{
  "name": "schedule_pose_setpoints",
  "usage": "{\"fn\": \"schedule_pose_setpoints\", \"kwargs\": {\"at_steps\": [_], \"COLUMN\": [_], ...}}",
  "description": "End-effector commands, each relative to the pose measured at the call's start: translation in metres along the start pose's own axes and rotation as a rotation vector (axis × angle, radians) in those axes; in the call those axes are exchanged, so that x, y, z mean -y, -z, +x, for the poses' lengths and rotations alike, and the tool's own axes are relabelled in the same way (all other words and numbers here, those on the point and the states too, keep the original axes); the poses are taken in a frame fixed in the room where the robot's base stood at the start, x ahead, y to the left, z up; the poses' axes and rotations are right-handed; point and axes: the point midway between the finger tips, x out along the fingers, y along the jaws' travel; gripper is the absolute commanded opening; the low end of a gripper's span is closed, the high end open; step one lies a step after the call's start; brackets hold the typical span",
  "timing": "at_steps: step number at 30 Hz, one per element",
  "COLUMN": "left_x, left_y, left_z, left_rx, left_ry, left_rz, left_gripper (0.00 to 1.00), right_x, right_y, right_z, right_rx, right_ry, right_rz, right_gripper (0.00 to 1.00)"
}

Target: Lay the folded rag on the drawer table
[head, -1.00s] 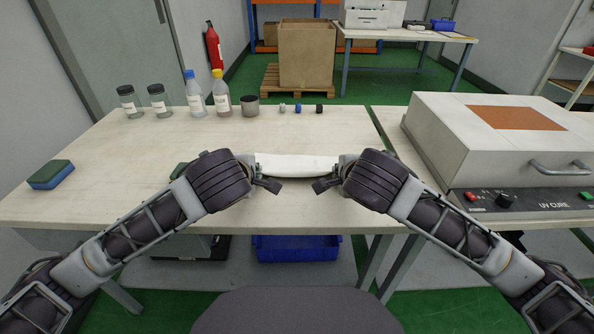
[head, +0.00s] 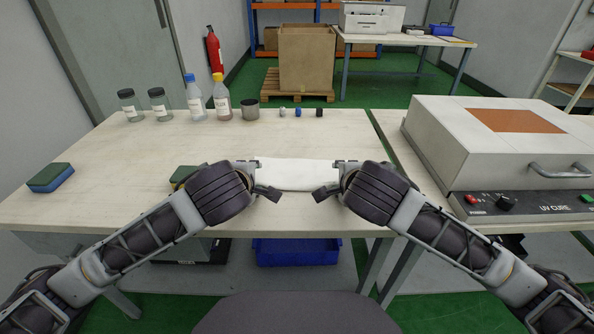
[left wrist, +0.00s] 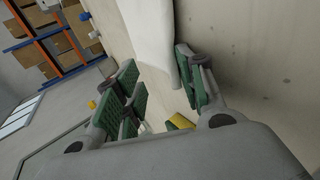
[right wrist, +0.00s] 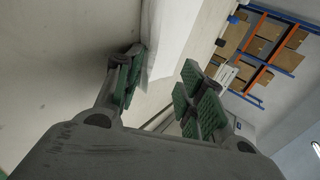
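The folded white rag (head: 298,174) lies level at the front of the pale table (head: 120,185), between my grippers. It appears to rest on the tabletop. My left gripper (head: 262,178) is at its left end, with fingers spread. In the left wrist view, the rag (left wrist: 150,25) reaches between the fingers, close to one pad. My right gripper (head: 331,178) is at its right end, also with fingers spread. In the right wrist view, the rag (right wrist: 165,35) lies against or very near one finger. Exact contact is unclear.
A green-blue sponge (head: 51,178) lies at the left, and another green block (head: 183,175) is partly behind my left gripper. Jars, bottles and a metal cup (head: 249,109) line the back. The UV cure box (head: 500,150) stands right. The table's middle is clear.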

Motion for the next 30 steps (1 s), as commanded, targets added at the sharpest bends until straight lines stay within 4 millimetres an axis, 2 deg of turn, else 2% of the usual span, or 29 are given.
{"fn": "schedule_pose_setpoints", "kwargs": {"at_steps": [8,30], "left_x": [-0.006,-0.039], "left_y": [-0.001,-0.001], "left_z": [-0.007,-0.063], "left_rx": [0.002,0.002], "left_ry": [-0.001,-0.001], "left_rz": [-0.003,-0.001], "left_gripper": [0.39,0.39], "right_x": [0.006,0.039], "right_y": [-0.001,-0.001], "right_z": [-0.007,-0.063], "right_rx": [0.003,0.002], "right_ry": [0.001,0.001], "right_rz": [0.003,0.001], "right_gripper": [0.39,0.39]}}
